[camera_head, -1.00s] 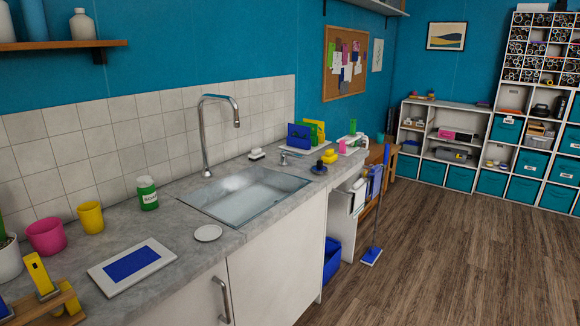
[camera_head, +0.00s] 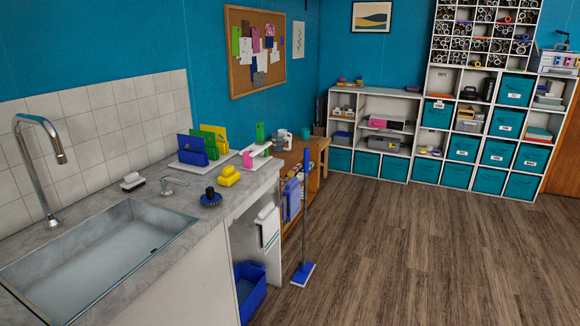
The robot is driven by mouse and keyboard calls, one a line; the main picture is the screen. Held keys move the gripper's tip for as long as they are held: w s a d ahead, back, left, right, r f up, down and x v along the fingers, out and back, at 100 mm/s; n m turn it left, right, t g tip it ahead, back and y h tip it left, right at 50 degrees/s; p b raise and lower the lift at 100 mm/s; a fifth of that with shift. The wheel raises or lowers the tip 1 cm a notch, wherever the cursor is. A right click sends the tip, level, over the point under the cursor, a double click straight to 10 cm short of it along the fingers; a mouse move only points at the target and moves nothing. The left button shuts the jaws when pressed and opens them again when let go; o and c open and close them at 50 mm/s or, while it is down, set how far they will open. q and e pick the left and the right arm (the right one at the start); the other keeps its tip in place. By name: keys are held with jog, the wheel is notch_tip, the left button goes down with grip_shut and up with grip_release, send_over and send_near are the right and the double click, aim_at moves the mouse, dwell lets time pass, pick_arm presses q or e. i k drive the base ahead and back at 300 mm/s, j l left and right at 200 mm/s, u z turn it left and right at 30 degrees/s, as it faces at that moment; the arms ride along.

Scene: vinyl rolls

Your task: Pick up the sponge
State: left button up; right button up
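A yellow object that looks like the sponge (camera_head: 229,176) lies on the grey counter (camera_head: 178,216), right of the sink and near the counter's right end. It seems to be made of two stacked or joined yellow pieces; it is too small to tell which. Neither of my grippers shows in the head view.
Around the yellow object are a dark blue round brush (camera_head: 210,197), a scrub brush (camera_head: 132,181), and a rack of coloured boards (camera_head: 196,148). The sink (camera_head: 97,256) is at left. A mop (camera_head: 304,268) and a blue bin (camera_head: 249,289) stand low. The wooden floor (camera_head: 400,245) is open at right.

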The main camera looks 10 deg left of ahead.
aim_at(230, 176)
jog(key=i+l, duration=0.1)
jog(key=i, duration=0.85)
jog(key=i+u, duration=0.2)
jog(key=u, duration=0.2)
jog(key=i+l+u, duration=0.15)
jog(key=u, duration=0.25)
jog(key=i+l+u, duration=0.15)
jog(key=u, duration=0.25)
jog(key=i+l+u, duration=0.15)
jog(key=u, duration=0.2)
